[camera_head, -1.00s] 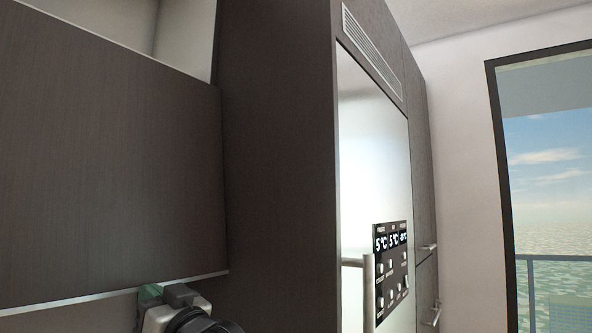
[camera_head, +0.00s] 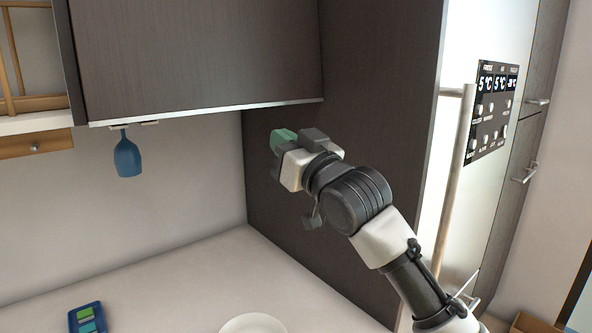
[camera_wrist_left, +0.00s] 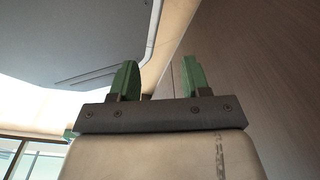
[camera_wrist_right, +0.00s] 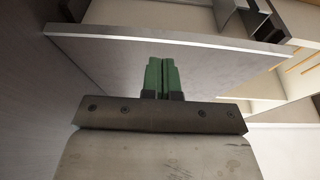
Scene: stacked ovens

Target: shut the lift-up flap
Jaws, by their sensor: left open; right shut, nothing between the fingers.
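The flap (camera_head: 195,55) is a dark wood-grain panel with a pale lower edge, at the top of the head view; its top is out of frame there. In the right wrist view the flap (camera_wrist_right: 120,58) shows as a grey panel with a bright edge, the open cabinet inside and dark metal arms beyond it. My right gripper (camera_head: 277,143) is shut and empty, below the right end of the flap's lower edge, apparently apart from it; its green fingers also show in the right wrist view (camera_wrist_right: 162,78). My left gripper (camera_wrist_left: 162,80) is open and empty, outside the head view.
A tall dark side panel (camera_head: 385,80) and a fridge with a long handle (camera_head: 455,185) stand on the right. A blue glass (camera_head: 127,158) hangs under the cabinet. The counter (camera_head: 190,285) below holds a plate (camera_head: 253,324) and a blue item (camera_head: 87,318).

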